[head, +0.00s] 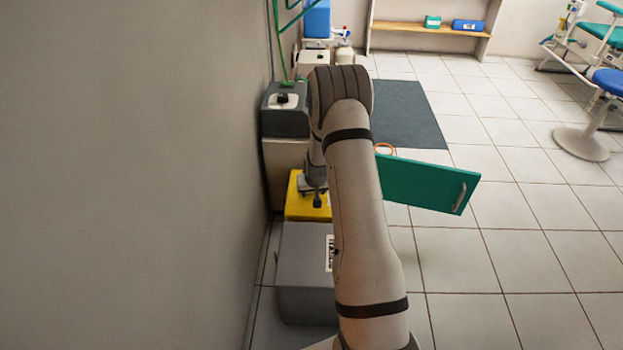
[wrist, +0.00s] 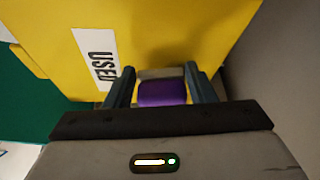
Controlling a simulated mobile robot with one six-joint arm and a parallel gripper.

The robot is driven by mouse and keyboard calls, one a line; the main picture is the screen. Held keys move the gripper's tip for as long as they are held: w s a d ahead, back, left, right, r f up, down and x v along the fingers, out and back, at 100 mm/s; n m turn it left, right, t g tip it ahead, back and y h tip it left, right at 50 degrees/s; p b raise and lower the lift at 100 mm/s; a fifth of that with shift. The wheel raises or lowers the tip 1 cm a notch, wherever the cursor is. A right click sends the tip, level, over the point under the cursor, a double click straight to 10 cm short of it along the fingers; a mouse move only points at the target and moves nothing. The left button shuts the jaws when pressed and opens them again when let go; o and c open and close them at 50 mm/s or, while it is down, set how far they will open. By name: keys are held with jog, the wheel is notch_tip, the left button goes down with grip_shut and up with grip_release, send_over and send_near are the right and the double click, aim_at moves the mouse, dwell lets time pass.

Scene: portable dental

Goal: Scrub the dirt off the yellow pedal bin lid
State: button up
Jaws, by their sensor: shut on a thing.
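The yellow pedal bin (head: 309,207) stands against the wall at left, partly hidden behind my arm in the head view. Its yellow surface (wrist: 190,30) fills much of the wrist view, with a white label reading "USED". My gripper (wrist: 160,82) is shut on a purple block (wrist: 162,93) with a pale strip along its far edge. In the head view my gripper (head: 316,198) points down over the bin's top. I cannot tell whether the block touches the yellow surface. No dirt can be made out; the gripper and block hide part of the surface.
A grey box (head: 300,262) stands just in front of the bin. Behind it is a cabinet with a dark grey unit (head: 285,112) on top. An open green door (head: 428,183) juts out to the right of my arm.

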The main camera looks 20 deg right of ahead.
jog(key=shift+s+r+p, duration=0.1)
jog(key=shift+r+p, duration=1.3)
jog(key=shift+r, duration=1.4)
